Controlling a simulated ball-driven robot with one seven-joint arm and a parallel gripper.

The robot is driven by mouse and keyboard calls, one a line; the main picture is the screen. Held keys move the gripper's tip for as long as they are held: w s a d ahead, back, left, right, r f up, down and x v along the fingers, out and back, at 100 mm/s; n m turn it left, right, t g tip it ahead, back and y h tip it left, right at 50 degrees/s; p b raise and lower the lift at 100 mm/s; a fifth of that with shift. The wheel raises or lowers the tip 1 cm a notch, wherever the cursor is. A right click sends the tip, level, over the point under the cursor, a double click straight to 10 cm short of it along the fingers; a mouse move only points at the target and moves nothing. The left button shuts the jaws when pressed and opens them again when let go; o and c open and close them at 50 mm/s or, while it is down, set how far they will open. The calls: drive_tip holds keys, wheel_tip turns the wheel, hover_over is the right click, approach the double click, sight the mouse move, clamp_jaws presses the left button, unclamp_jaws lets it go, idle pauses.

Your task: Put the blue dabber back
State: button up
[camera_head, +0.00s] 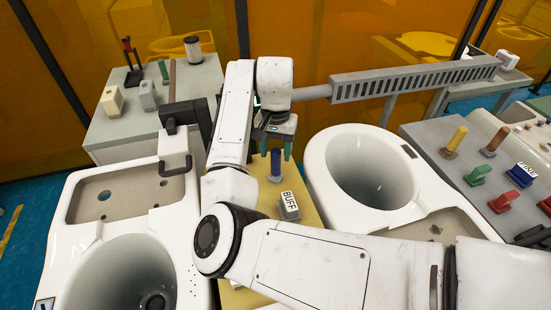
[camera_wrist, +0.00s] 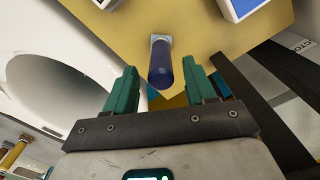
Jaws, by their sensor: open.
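The blue dabber (camera_head: 276,165) stands upright on a yellow stand (camera_head: 262,190) between two white toilets. In the wrist view the dabber (camera_wrist: 161,65) shows as a dark blue cylinder with a pale square base on the yellow surface. My gripper (camera_head: 276,152) is above it with its green fingers pointing down. In the wrist view my gripper (camera_wrist: 162,88) is open, one green finger to each side of the dabber's line. The dabber appears free of both fingers. My arm hides part of the yellow stand.
A grey BUFF block (camera_head: 289,206) stands on the yellow stand beside the dabber. A toilet (camera_head: 365,170) is close on the right, another (camera_head: 120,240) on the left. A grey table (camera_head: 475,175) at right holds several coloured dabbers and a blue DONE block (camera_head: 520,175).

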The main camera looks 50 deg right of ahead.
wheel_tip(320, 180, up, 8)
drive_tip(key=shift+d+r, duration=0.1)
drive_tip(key=shift+r, duration=0.15)
